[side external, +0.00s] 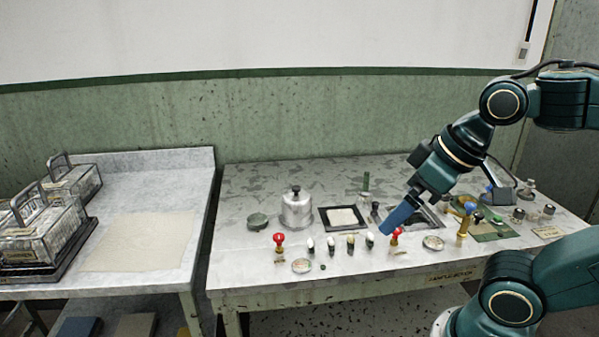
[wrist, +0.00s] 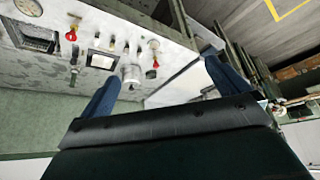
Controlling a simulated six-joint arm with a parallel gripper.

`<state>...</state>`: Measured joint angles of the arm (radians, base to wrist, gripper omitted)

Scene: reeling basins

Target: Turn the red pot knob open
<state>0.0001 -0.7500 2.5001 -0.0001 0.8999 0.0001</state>
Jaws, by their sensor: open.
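Two red knobs on short stems stand along the front of the grey table. The left red knob (side external: 279,238) is in front of the metal pot (side external: 297,209); the right red knob (side external: 397,232) is close beside my gripper (side external: 388,229) in the picture. I cannot tell which one is the pot knob. In the wrist view, the left red knob (wrist: 152,74) and right red knob (wrist: 71,36) are small and distant. My gripper (wrist: 162,70) is open, its blue fingers wide apart, with nothing between them. It hangs tilted above the table, apart from both knobs.
Several small light and dark knobs (side external: 331,245) stand between the red ones. Round gauges (side external: 302,265) lie near the front edge. A black-framed square (side external: 342,217) is behind. A yellow-brass fitting (side external: 464,225) stands to the right.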

